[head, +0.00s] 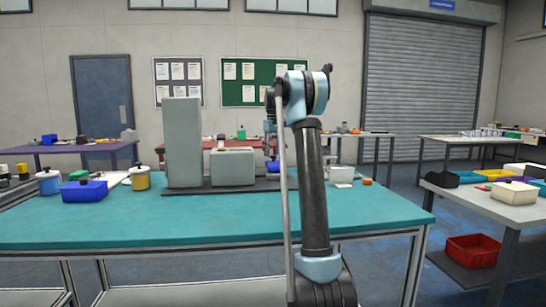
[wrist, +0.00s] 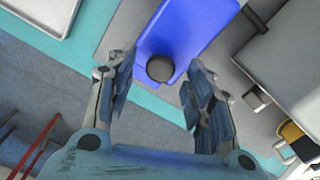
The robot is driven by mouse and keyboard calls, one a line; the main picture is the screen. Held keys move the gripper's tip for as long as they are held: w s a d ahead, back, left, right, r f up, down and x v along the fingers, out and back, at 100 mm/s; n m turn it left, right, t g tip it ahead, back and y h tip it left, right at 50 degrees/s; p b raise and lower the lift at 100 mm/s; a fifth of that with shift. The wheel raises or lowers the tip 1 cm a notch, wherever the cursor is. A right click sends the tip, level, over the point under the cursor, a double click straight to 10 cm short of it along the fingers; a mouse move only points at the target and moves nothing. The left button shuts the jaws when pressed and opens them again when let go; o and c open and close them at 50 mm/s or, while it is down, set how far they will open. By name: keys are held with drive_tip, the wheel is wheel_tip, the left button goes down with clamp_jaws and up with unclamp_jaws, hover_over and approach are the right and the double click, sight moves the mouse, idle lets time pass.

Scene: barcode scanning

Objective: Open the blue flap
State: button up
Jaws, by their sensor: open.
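The blue flap (wrist: 195,28) shows in the wrist view as a bright blue panel with a round dark knob (wrist: 160,68) near its lower end. My gripper (wrist: 155,78) is open, with one finger on each side of the knob. The fingers look apart from the knob, and nothing is held. In the head view, a small blue part (head: 273,167) that appears to be the flap shows beside the grey machine (head: 232,167), partly hidden by my arm.
The teal table (head: 150,222) has a clear front. A blue box (head: 84,191) and a yellow pot (head: 139,178) stand at its left. In the wrist view, a grey housing (wrist: 285,55) lies right of the flap.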

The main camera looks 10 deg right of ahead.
drive_tip(key=shift+f, duration=0.6)
clamp_jaws()
drive_tip(key=shift+a, duration=0.1)
